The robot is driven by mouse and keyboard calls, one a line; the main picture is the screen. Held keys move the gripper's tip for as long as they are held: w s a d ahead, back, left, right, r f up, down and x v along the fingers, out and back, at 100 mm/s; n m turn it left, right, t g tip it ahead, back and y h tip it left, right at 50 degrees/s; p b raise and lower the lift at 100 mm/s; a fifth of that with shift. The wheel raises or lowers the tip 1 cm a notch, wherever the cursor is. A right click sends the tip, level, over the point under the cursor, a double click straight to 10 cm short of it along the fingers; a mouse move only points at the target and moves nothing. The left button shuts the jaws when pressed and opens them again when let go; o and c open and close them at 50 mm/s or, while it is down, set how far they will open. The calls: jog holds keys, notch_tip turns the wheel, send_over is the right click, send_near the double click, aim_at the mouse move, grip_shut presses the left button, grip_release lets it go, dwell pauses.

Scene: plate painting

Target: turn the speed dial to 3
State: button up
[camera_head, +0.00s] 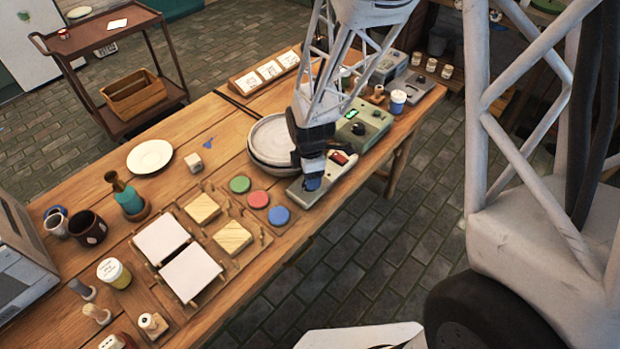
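A light grey control panel (335,175) lies at the table's front edge beside a grey round basin or wheel. It carries a red switch (339,157). My gripper (311,174) points down over the left part of this panel. A small blue part shows at its tip, and I cannot tell whether it is a fingertip or a knob. Any dial under the gripper is hidden, and so is any numbering. I cannot tell whether the fingers touch anything. A green-grey box (375,124) with a lit green display and a dark dial (358,129) stands behind to the right.
The round grey basin (268,143) is close left of my gripper. Green, red and blue discs (259,200) lie left of the panel. A white and blue jar (397,101) stands farther right. Wooden blocks, white tiles, cups and a white plate (150,157) fill the left side.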

jog(key=shift+f, duration=1.4)
jog(key=c, duration=0.9)
